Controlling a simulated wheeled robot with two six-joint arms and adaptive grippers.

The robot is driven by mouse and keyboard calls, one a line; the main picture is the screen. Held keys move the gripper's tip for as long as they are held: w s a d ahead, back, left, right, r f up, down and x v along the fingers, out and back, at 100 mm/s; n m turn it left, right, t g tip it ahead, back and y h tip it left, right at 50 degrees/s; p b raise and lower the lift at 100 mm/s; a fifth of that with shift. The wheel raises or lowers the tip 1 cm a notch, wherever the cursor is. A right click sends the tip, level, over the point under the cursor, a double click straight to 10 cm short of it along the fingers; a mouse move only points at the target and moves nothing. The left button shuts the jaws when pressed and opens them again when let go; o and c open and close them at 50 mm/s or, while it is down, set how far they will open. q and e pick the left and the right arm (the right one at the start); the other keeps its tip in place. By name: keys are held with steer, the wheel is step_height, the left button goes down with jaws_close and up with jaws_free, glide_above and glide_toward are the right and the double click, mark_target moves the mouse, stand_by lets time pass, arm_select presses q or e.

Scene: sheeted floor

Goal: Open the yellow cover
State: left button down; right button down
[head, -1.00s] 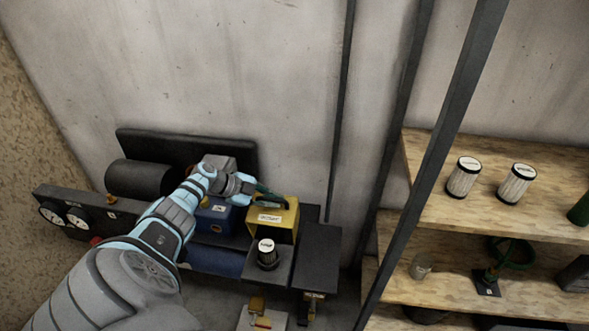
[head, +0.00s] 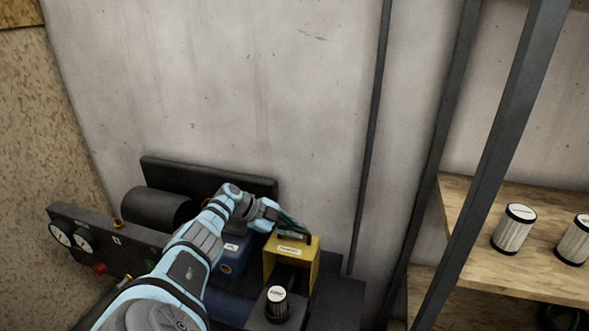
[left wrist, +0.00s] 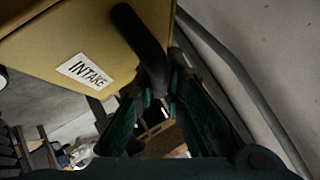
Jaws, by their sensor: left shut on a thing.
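The yellow cover (head: 306,265) is a box-shaped hood on the machine, with a white label and a dark opening at its front. In the left wrist view the cover (left wrist: 45,50) fills the upper left, and its label reads INTAKE. A black curved handle (left wrist: 140,38) stands on it. My left gripper (head: 291,228) reaches the top of the cover from the left and is shut on this handle. In the left wrist view the green fingers of the gripper (left wrist: 160,100) are on either side of the handle's end. My right gripper is not in view.
A blue unit (head: 232,258) and a gauge panel (head: 85,240) are to the left. A dark post (head: 490,170) and a wooden shelf (head: 470,225) with more filters are at right.

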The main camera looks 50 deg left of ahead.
arm_select(q)
steer(key=c, duration=1.7)
jaws_free()
steer(key=shift+o, duration=0.2)
steer(key=v, duration=1.2)
